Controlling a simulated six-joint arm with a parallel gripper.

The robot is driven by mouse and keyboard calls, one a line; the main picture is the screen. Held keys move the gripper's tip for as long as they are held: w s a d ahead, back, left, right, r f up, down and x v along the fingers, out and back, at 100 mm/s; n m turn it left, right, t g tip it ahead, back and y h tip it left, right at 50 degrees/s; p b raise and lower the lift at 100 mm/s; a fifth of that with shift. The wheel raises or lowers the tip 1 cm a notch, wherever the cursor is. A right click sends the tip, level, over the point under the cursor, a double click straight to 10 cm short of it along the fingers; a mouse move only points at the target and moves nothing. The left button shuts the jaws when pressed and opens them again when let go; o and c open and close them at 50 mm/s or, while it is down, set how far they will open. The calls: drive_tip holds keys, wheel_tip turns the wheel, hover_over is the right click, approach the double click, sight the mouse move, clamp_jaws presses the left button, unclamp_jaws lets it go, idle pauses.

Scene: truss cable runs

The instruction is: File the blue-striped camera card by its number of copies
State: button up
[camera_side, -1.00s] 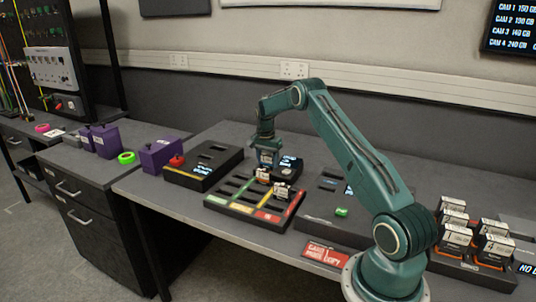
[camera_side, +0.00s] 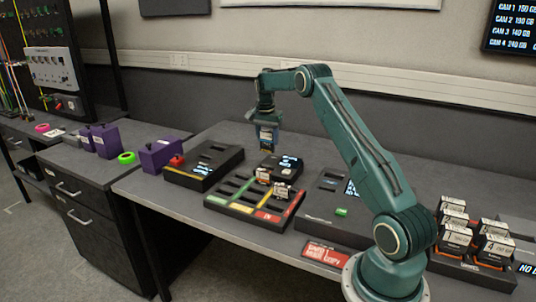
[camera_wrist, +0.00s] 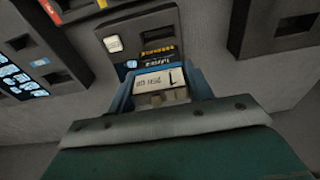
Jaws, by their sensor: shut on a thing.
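My gripper (camera_side: 267,146) is shut on a camera card and holds it in the air above the small dark reader (camera_side: 284,166). In the wrist view the card (camera_wrist: 160,80) shows a white label with a 1 and a capacity print. Blue surfaces flank it; I cannot tell stripe from finger there. The reader (camera_wrist: 157,34) has an empty slot in the wrist view, and its screen is lit. The filing tray (camera_side: 241,209) has red, yellow and green bands and several slots. Two cards, one (camera_side: 263,175) and another (camera_side: 282,190), stand in it.
A black slotted box (camera_side: 203,166) with a red button stands left of the tray. A flat black unit (camera_side: 320,208) with a lit screen and green button lies right. A rack of orange-marked cards (camera_side: 456,238) stands far right. A red sign (camera_side: 325,254) lies at the front edge.

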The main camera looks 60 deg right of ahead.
drive_tip(key=shift+a, duration=0.1)
idle(0.5)
drive_tip(key=shift+s+a, duration=0.2)
drive_tip(key=shift+a, duration=0.55)
drive_tip(key=s+a, duration=0.6)
drive_tip(key=a, duration=0.3)
drive_tip(key=s+a+f, duration=0.1)
drive_tip(key=s+a, duration=0.5)
drive_tip(key=a, duration=0.3)
drive_tip(key=shift+a, duration=0.15)
drive_tip(key=shift+f, duration=0.15)
drive_tip(key=shift+f, duration=3)
drive_tip(key=shift+f, duration=1.25)
idle(0.3)
